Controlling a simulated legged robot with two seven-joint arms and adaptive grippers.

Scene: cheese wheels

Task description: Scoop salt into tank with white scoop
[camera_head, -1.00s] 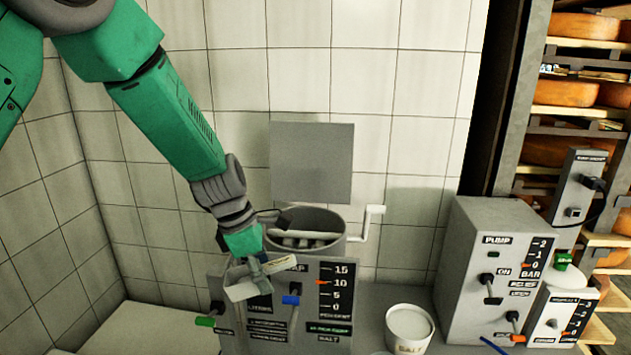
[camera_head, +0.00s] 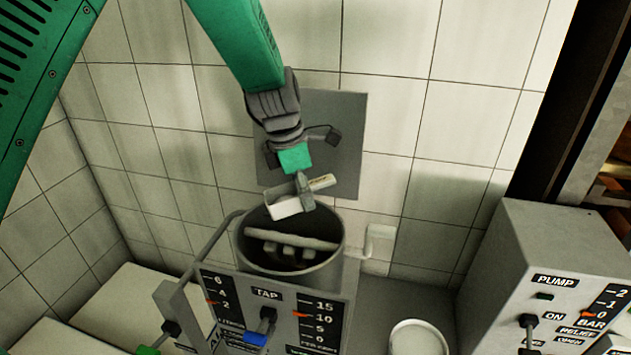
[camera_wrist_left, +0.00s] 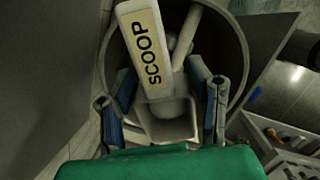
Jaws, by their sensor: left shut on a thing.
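My left gripper (camera_head: 305,186) is shut on the white scoop (camera_head: 286,208) above the back rim of the round grey tank (camera_head: 289,268). In the left wrist view the scoop (camera_wrist_left: 148,52) shows its "SCOOP" label, with the gripper's fingers (camera_wrist_left: 170,95) on both sides of it. The tank (camera_wrist_left: 238,50) lies behind the scoop there. The tank is open at the top and has a pale stirring bar inside. A white tub (camera_head: 417,338), cut off by the bottom edge, stands to the right of the tank. Whether the scoop holds salt is unclear. My right gripper is not in view.
A panel marked "TAP" (camera_head: 267,295) with scales and levers stands in front of the tank. A grey pump box (camera_head: 530,265) is at the right. A grey plate (camera_head: 340,150) is on the tiled wall.

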